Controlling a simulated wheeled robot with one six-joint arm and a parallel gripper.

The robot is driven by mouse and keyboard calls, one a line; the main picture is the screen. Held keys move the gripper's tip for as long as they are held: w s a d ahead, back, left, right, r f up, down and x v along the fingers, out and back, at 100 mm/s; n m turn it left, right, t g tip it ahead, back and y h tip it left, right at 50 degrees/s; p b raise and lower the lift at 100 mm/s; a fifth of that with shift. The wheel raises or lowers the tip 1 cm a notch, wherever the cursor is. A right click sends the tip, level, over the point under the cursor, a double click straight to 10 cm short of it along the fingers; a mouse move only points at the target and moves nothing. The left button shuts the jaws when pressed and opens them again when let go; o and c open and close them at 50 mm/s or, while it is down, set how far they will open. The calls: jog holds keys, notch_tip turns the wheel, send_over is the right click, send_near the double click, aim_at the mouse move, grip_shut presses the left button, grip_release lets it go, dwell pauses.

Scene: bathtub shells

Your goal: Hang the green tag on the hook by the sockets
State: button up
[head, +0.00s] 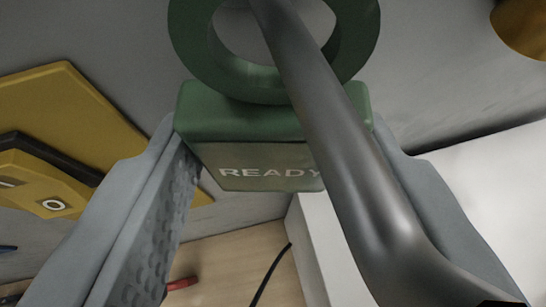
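A dark metal rod (345,150), which looks like the hook, runs from lower right to the top edge. It passes in front of the block and the ring's lower rim and crosses the ring's opening. The ring's top is cut off, so I cannot tell whether the rod goes through it. No sockets show.
A yellow box (75,105) with a switch marked "O" is on the grey wall at left. A brass-coloured part (522,28) is at the upper right. Below are a wooden surface (225,265), a red object (182,284), a black cable (270,275) and a white surface (490,180).

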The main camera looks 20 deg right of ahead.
jog(key=o, duration=1.1)
jog(key=shift+c, duration=0.2)
jog(key=v, duration=1.7)
jog(key=shift+s, duration=0.2)
jog(key=shift+s, duration=0.1)
